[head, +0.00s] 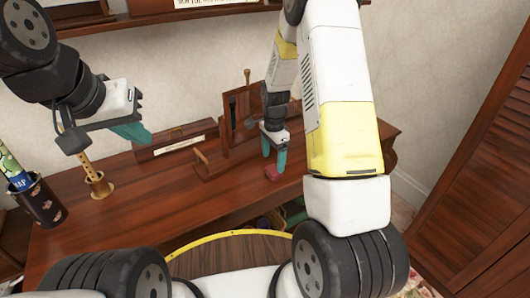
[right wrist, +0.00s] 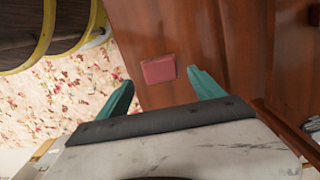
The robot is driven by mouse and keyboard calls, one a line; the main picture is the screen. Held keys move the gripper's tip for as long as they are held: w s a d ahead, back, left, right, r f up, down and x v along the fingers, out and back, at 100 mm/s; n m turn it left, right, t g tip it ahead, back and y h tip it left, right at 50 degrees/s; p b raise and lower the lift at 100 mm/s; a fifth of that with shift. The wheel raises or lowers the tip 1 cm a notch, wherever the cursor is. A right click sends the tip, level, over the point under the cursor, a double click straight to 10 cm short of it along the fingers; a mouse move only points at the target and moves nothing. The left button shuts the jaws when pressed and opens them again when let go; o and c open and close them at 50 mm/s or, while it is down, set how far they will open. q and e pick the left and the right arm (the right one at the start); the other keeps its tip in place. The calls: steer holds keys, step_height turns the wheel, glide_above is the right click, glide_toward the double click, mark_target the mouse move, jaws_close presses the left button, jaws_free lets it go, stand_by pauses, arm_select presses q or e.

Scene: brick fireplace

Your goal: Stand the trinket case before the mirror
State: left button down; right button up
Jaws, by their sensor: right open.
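The trinket case appears to be the small red box (head: 273,173) on the wooden desktop; it also shows in the right wrist view as a flat red block (right wrist: 158,69). My right gripper (head: 273,154) is open just above the box. In the right wrist view its teal fingers (right wrist: 160,80) are spread to either side of the box, not visibly touching it. A dark wooden framed piece (head: 240,118) at the back of the desk looks like the mirror; my right arm partly hides it. My left gripper (head: 130,132) hangs over the desk's left part, its finger gap unclear.
A long wooden box (head: 176,142) and a small wooden stand (head: 208,166) are behind and left of the red box. A wooden holder (head: 100,186) and a dark cup with rolled papers (head: 42,203) stand at the left. The front middle desktop is clear.

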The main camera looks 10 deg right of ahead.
step_height(320, 180, up, 7)
step_height(320, 180, up, 17)
steer(key=n+t+y, duration=0.1)
steer(key=n+t, duration=0.2)
steer(key=n, duration=0.4)
glide_above(273, 170)
steer(key=s+a, duration=0.1)
steer(key=s, duration=0.9)
steer(key=s+r+n+t, duration=0.1)
steer(key=s+r+n, duration=0.2)
steer(key=s, duration=0.4)
steer(key=s+a+r+n+t+y, duration=0.1)
steer(key=s+r+n+t, duration=0.1)
steer(key=s, duration=0.5)
steer(key=r+n, duration=0.1)
steer(key=n, duration=0.1)
steer(key=shift+r+n, duration=0.25)
steer(key=shift+n, duration=0.05)
steer(key=shift+a, duration=0.1)
